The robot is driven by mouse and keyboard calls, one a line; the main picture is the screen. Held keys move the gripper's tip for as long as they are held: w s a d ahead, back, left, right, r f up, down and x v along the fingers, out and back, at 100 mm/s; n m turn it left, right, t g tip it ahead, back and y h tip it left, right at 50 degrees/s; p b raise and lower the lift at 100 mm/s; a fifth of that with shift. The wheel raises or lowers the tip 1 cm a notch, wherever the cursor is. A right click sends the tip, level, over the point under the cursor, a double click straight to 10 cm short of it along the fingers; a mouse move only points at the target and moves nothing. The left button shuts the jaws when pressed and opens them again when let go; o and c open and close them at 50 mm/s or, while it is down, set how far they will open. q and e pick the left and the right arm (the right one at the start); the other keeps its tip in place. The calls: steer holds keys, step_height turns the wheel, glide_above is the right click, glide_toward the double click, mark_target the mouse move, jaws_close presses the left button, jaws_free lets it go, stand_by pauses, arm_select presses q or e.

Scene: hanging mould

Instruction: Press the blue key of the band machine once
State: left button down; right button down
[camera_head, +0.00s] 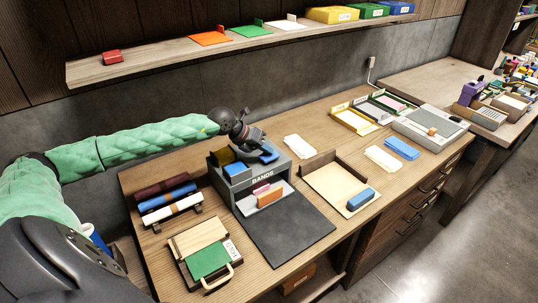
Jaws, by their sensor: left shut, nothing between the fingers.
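The grey band machine (262,180), marked BANDS, stands on the wooden desk with a dark mat in front of it. A blue part (269,156) shows on its top at the right, and a smaller blue block (235,169) shows at its left; I cannot tell for sure which is the key. My left gripper (261,146) is shut and empty, above the machine's top, close to the right blue part. I cannot tell whether its tips touch it. The gripper and wrist hide some of the machine's back. My right gripper is not in view.
Rolled bands on a rack (168,199) and a clipboard with a green sheet (207,261) lie left of the machine. A beige tray (330,187) with a blue block (360,199) stands at its right. A wall shelf (180,55) runs behind my arm.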

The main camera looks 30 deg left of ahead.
mark_target(266, 155)
arm_select(q)
steer(key=shift+r, duration=0.55)
steer(key=shift+r+p, duration=0.65)
steer(key=shift+r, duration=1.85)
